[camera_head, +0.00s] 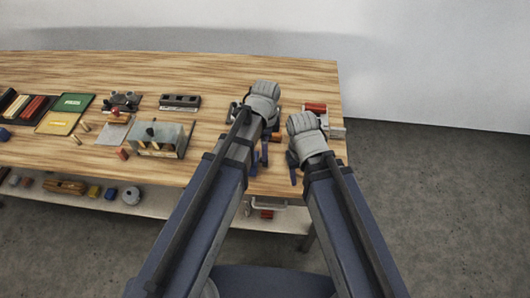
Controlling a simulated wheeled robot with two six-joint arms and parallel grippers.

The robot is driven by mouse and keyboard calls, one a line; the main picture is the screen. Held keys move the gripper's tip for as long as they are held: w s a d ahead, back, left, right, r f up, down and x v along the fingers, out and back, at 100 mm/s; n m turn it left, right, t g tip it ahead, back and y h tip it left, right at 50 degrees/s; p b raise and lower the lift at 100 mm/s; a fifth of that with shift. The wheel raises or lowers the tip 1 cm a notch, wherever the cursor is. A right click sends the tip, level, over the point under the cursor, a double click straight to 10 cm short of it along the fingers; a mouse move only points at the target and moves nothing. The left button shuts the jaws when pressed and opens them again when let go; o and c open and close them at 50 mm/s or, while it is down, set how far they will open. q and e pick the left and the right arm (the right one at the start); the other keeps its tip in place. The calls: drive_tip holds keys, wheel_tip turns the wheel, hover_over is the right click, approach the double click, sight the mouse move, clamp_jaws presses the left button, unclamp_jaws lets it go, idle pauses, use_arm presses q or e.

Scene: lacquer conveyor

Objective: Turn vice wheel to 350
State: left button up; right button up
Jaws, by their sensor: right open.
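I cannot make out the vice wheel for certain; my arms and wrists cover much of that end of the bench. A red part (315,107) and a small grey part (338,132) show at the bench's right edge, just past my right wrist. They may belong to the vice. My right gripper (292,170) is open, beside my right forearm near the bench's front edge. My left gripper (261,155) is mostly hidden by my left forearm; its opening does not show clearly. I see nothing held in either gripper.
The wooden bench (215,65) has free room at the back. A grey box-like fixture (165,140), a dark slotted block (180,101), a green tray (73,102) and a yellow tray (57,123) stand to the left. A lower shelf (165,199) holds several small parts.

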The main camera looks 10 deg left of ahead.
sight(259, 160)
use_arm(q)
drive_tip(key=shift+w+r+m, duration=0.15)
drive_tip(key=shift+w+m, duration=0.1)
drive_tip(key=shift+m, duration=0.05)
wheel_tip(259, 160, down, 8)
drive_tip(key=b, duration=0.8)
drive_tip(key=shift+r, duration=0.1)
